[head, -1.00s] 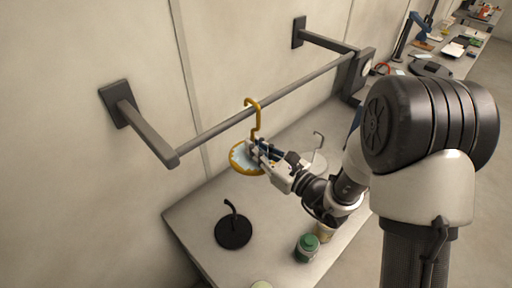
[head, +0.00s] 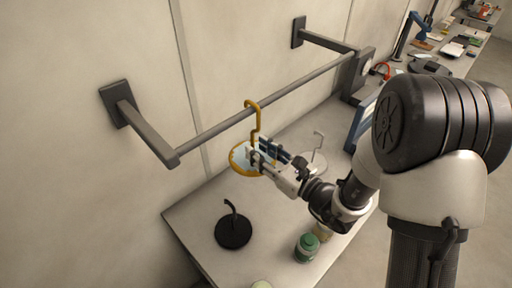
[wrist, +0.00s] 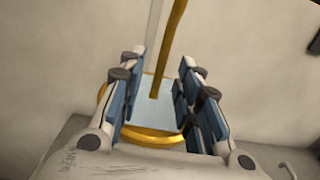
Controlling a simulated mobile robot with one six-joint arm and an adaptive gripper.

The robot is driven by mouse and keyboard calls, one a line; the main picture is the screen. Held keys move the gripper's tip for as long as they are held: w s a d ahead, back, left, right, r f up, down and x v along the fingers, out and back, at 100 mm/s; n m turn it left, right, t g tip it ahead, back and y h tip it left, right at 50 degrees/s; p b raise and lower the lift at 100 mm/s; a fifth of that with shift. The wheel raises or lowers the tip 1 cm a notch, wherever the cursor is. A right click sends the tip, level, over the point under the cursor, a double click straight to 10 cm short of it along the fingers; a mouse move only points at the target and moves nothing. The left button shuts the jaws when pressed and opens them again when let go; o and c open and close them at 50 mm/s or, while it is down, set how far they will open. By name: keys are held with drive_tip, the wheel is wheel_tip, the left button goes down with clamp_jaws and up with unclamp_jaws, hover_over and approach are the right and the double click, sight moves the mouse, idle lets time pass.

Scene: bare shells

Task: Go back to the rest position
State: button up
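My gripper (head: 262,157) is in front of a yellow hook (head: 253,125) that hangs over a dark wall rail (head: 285,93). A round yellow-rimmed piece with a pale face (head: 239,158) hangs at the hook's lower end. In the wrist view, my gripper's (wrist: 152,100) two blue-padded fingers stand wide apart. The yellow stem (wrist: 172,50) and the round yellow rim (wrist: 152,136) show between and beyond the fingers. I see no finger pressing on the stem.
Below is a pale table (head: 190,222) with a black stand with a hook (head: 233,231), a pale hooked stand (head: 316,160) and a green-lidded jar (head: 307,247). The rail's brackets (head: 140,130) stick out from the wall. Another bench (head: 462,60) is far right.

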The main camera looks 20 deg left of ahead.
drive_tip(key=v, duration=1)
drive_tip(key=s+a+n+g+h+b, duration=0.25)
drive_tip(key=s+n+g+b, duration=0.25)
drive_tip(key=s+n+g, duration=0.9)
drive_tip(key=s+d+f+n+t+h+b, duration=0.1)
drive_tip(key=d+n+t+h, duration=0.4)
drive_tip(key=d, duration=0.5)
drive_tip(key=s+d+f+n+t+h+b, duration=0.1)
drive_tip(key=s+d+n+t+h+b, duration=0.3)
drive_tip(key=d+h, duration=0.4)
drive_tip(key=d+n, duration=0.1)
drive_tip(key=d, duration=0.1)
drive_tip(key=shift+s+d+f+t, duration=0.25)
drive_tip(key=shift+s+d+t, duration=0.1)
drive_tip(key=shift+t, duration=0.05)
